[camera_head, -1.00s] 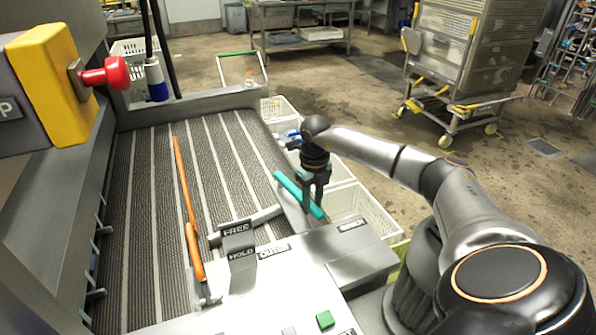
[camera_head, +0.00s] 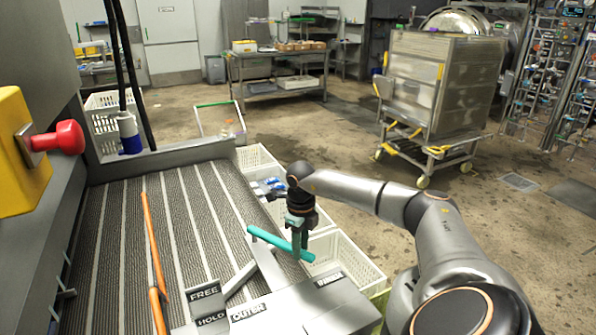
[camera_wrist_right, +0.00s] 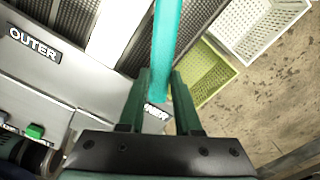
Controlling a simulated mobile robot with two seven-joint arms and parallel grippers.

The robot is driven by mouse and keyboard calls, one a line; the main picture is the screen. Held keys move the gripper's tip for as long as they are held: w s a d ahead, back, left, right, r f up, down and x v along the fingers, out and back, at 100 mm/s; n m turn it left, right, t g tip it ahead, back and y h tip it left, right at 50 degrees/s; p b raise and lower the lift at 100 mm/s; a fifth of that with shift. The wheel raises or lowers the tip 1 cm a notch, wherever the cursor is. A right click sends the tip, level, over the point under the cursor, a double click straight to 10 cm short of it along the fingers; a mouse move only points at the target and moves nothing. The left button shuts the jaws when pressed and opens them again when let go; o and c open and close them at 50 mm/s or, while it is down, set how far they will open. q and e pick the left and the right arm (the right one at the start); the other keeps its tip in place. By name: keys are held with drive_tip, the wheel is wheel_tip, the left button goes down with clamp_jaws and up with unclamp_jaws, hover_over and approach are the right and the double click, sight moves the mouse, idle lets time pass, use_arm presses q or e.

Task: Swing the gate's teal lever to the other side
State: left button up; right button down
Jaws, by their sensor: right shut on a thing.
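The teal lever (camera_head: 268,238) is a round bar above the right edge of the ribbed conveyor, near the grey panel with the OUTER label (camera_head: 248,311). My right gripper (camera_head: 299,250) is shut on the lever near its right end in the head view. In the right wrist view the lever (camera_wrist_right: 165,45) runs up the picture from between the two fingers (camera_wrist_right: 161,92). Grey FREE (camera_head: 204,292) and HOLD (camera_head: 212,318) plates stand left of the lever. A long orange bar (camera_head: 153,240) lies along the conveyor. My left gripper is not in view.
White crates (camera_head: 345,262) stand on the floor right of the conveyor. A red knob on a yellow box (camera_head: 22,150) juts in at the left. A wheeled metal cart (camera_head: 440,85) and a work table (camera_head: 278,75) stand farther back, with open floor between.

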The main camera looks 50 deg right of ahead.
drive_tip(key=shift+d, duration=0.2)
drive_tip(key=c, duration=0.6)
unclamp_jaws()
wheel_tip(320, 180, up, 13)
drive_tip(key=shift+f, duration=0.2)
drive_tip(key=shift+a+f, duration=0.1)
